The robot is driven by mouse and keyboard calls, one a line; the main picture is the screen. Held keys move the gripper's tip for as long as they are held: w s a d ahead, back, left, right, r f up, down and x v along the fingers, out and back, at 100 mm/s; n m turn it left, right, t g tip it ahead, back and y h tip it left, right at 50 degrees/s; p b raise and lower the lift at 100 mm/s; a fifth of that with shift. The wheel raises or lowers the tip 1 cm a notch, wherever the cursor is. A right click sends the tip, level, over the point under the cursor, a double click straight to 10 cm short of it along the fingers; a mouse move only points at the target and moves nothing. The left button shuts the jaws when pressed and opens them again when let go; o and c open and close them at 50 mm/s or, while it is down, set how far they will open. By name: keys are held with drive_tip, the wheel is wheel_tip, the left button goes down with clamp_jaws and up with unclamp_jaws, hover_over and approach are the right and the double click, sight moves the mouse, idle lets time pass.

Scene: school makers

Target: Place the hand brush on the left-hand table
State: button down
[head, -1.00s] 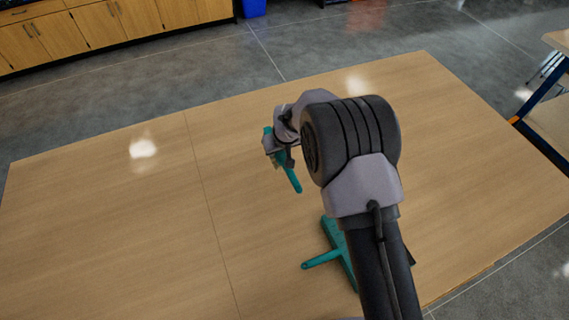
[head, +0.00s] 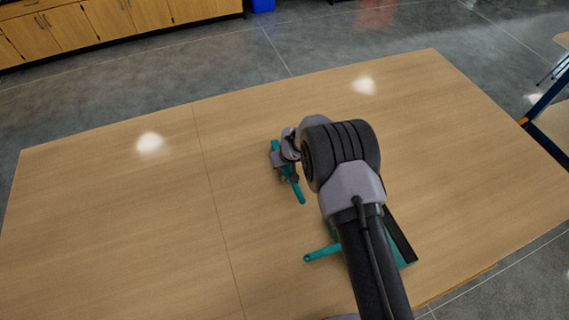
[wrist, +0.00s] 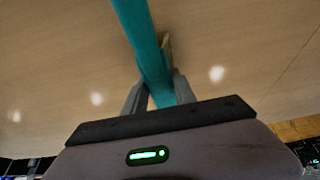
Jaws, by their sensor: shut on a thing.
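The hand brush (head: 299,193) is teal, with a slim handle. My gripper (head: 287,165) is shut on it over the middle of the wooden table (head: 120,220). In the wrist view the teal brush (wrist: 143,40) runs between the two grey fingers of my gripper (wrist: 158,88), with a small tan part beside it. The brush is low over the tabletop; I cannot tell whether it touches. My wrist and arm hide part of it in the head view.
A teal tool with a handle (head: 322,253) and a black strip (head: 400,237) lies on the table, partly behind my arm. The table's left half is clear. Wooden cabinets (head: 110,25) stand beyond the grey floor. A blue-framed table (head: 548,100) is at right.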

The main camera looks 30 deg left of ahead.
drive_tip(key=shift+s+d+f, duration=0.1)
drive_tip(key=shift+f, duration=0.2)
drive_tip(key=shift+s+d+f+b, duration=0.1)
drive_tip(key=shift+f+b, duration=0.1)
drive_tip(key=shift+b, duration=0.25)
drive_tip(key=c, duration=1.1)
unclamp_jaws()
drive_tip(key=shift+f, duration=0.1)
drive_tip(key=shift+c, duration=0.2)
drive_tip(key=shift+o, duration=0.6)
drive_tip(key=shift+w+a, duration=0.2)
drive_tip(key=shift+r, duration=0.2)
